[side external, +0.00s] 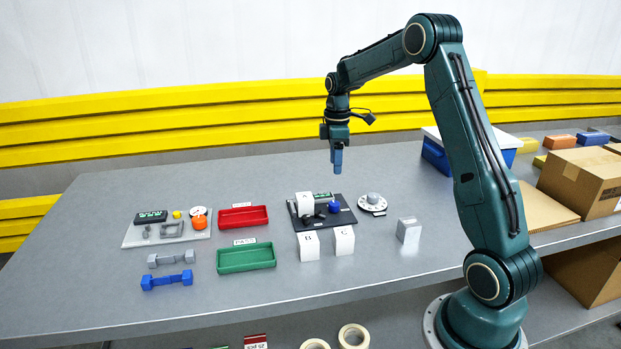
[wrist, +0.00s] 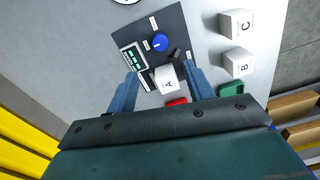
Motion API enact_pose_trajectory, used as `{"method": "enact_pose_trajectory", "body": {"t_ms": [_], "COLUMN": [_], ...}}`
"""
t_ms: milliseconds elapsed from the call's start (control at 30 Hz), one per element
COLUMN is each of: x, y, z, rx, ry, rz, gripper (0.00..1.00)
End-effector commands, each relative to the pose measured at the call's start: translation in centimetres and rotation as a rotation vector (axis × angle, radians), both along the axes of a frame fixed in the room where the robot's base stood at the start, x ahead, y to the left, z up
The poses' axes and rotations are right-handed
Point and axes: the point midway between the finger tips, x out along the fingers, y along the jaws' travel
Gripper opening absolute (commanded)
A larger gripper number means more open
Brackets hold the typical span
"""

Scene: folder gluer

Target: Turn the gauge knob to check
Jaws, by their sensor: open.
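A black plate (side external: 345,217) carries a dark display with green digits (wrist: 133,57), a white block A (wrist: 167,80) and a round blue knob (side external: 334,208). The blue knob also shows in the wrist view (wrist: 160,41), with a white pointer mark. A white dial (side external: 372,203) with a grey centre knob stands right of the plate. A pale plate (side external: 140,237) at the left carries another display, a yellow button, a small dial and an orange knob (side external: 199,222). I cannot tell which knob is the gauge knob. My gripper (side external: 337,171) is open and empty above the black plate, pointing down.
White blocks B (side external: 308,247) and C (side external: 344,241) stand before the black plate, with a grey block (side external: 409,231) to their right. Red (side external: 243,217) and green (side external: 246,258) trays and two dumbbell-shaped parts (side external: 167,280) lie left. The table's back left is clear.

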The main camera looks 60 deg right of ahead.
Motion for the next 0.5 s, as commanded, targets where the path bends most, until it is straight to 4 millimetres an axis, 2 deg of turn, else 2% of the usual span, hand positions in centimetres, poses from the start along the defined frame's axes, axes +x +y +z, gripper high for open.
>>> {"method": "enact_pose_trajectory", "body": {"t_ms": [167,500], "x": [-0.1,-0.2], "y": [0.1,0.2], "z": [-1.9,-7.0], "rx": [0.001,0.002], "ry": [0.003,0.004], "rz": [0.0,0.0], "gripper": [0.52,0.52]}}
